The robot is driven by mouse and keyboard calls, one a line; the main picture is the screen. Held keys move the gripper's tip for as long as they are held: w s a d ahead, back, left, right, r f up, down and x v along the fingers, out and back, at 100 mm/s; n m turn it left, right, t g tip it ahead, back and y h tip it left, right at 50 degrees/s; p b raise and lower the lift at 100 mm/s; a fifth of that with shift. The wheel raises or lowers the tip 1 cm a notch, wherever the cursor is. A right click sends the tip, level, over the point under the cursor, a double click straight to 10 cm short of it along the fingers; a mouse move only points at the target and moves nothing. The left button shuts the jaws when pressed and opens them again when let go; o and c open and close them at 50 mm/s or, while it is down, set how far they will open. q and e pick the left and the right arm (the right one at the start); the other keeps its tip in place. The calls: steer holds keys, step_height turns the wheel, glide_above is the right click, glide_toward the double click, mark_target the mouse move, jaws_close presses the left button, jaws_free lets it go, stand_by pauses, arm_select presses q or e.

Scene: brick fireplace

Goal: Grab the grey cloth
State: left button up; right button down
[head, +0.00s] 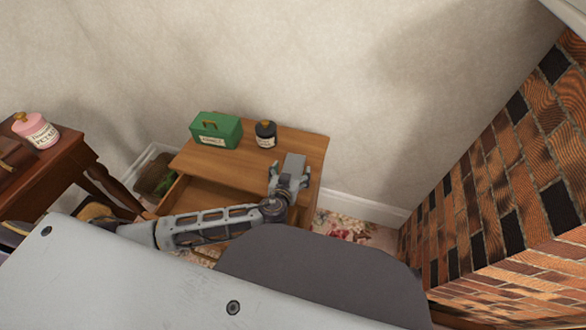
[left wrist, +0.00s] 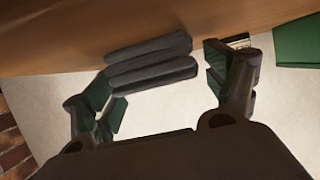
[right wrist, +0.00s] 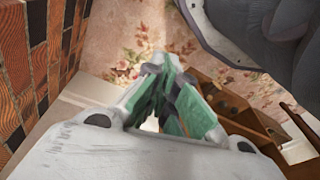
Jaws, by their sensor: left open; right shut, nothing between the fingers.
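The grey cloth (left wrist: 150,62) is a dark, folded bundle in the left wrist view, lying by the wooden surface between my open fingers. In the head view it appears as a grey block (head: 294,164) on the right part of the small wooden dresser (head: 182,160). My left gripper (head: 288,180) is open around it, one finger to each side; I cannot tell whether they touch it. The left gripper's fingers also show in the left wrist view (left wrist: 165,88). My right gripper (right wrist: 165,88) is shut and empty in the right wrist view, away from the cloth.
A green box (head: 216,130) and a dark jar (head: 265,134) stand on the dresser, left of the cloth. Its drawer (head: 200,197) is pulled open. A brick fireplace (head: 500,190) rises at the right. A side table (head: 62,165) with a pink jar (head: 36,131) stands at the left.

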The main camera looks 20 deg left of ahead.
mark_target(291, 172)
arm_select(q)
steer(key=shift+c, duration=0.3)
arm_select(e)
steer(key=shift+f, duration=0.15)
arm_select(q)
steer(key=shift+c, duration=1.2)
steer(key=c, duration=0.7)
steer(key=shift+c, duration=0.5)
arm_select(e)
steer(key=shift+w+r, duration=0.25)
steer(key=shift+w, duration=0.25)
arm_select(q)
steer(key=shift+r, duration=0.1)
arm_select(e)
steer(key=shift+r, duration=0.1)
